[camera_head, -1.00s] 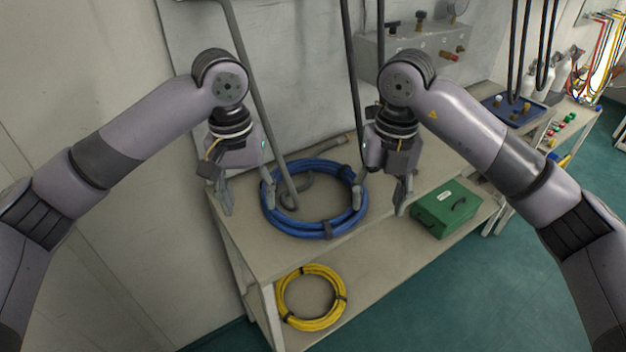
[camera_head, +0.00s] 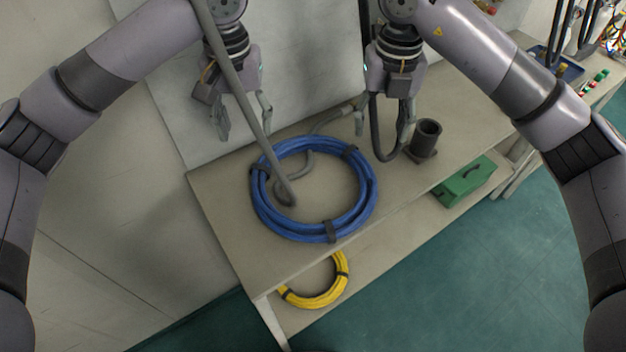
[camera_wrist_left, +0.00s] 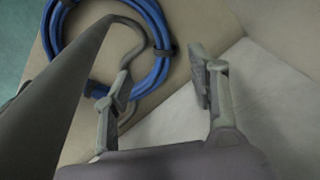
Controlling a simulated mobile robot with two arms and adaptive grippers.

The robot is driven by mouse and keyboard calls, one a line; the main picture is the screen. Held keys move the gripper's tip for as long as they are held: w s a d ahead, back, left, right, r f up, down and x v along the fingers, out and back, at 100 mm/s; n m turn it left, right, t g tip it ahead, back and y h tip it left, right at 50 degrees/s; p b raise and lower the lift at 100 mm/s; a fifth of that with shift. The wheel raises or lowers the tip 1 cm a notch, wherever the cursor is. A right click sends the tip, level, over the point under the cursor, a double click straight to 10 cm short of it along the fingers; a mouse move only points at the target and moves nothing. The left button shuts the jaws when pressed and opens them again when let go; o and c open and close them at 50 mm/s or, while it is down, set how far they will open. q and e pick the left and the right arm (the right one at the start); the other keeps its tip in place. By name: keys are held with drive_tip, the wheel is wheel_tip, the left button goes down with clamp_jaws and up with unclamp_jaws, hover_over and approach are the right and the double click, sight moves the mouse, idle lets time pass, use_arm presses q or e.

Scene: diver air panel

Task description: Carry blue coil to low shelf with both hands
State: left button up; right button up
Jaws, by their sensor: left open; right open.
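The blue coil (camera_head: 329,232) lies flat on the top of the bench, bound with several dark straps. It also shows in the left wrist view (camera_wrist_left: 160,72). A grey hose hangs down into the coil's ring. My left gripper (camera_head: 246,122) is open and empty above the back left of the coil, apart from it, with the hose in front of it. My right gripper (camera_head: 384,122) is open and empty above the back right of the coil, also apart from it. The low shelf (camera_head: 378,268) runs under the bench top; the bench top hides part of it.
A yellow coil (camera_head: 318,302) and a green case (camera_head: 466,182) sit on the low shelf. A dark cup-like holder (camera_head: 425,138) stands on the bench top right of the coil. The grey hose (camera_head: 262,135) crosses near my left gripper. The shelf between yellow coil and case looks clear.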

sight(258, 177)
use_arm(q)
drive_tip(key=f, duration=1.8)
drive_tip(key=shift+w, duration=0.4)
use_arm(e)
drive_tip(key=f, duration=1.8)
drive_tip(key=shift+w, duration=0.4)
use_arm(q)
drive_tip(key=shift+r, duration=0.1)
drive_tip(key=shift+c, duration=0.3)
use_arm(e)
drive_tip(key=shift+r, duration=0.1)
drive_tip(key=shift+c, duration=0.3)
use_arm(q)
clamp_jaws()
use_arm(e)
clamp_jaws()
use_arm(q)
drive_tip(key=shift+r, duration=0.1)
use_arm(e)
drive_tip(key=shift+r, duration=0.1)
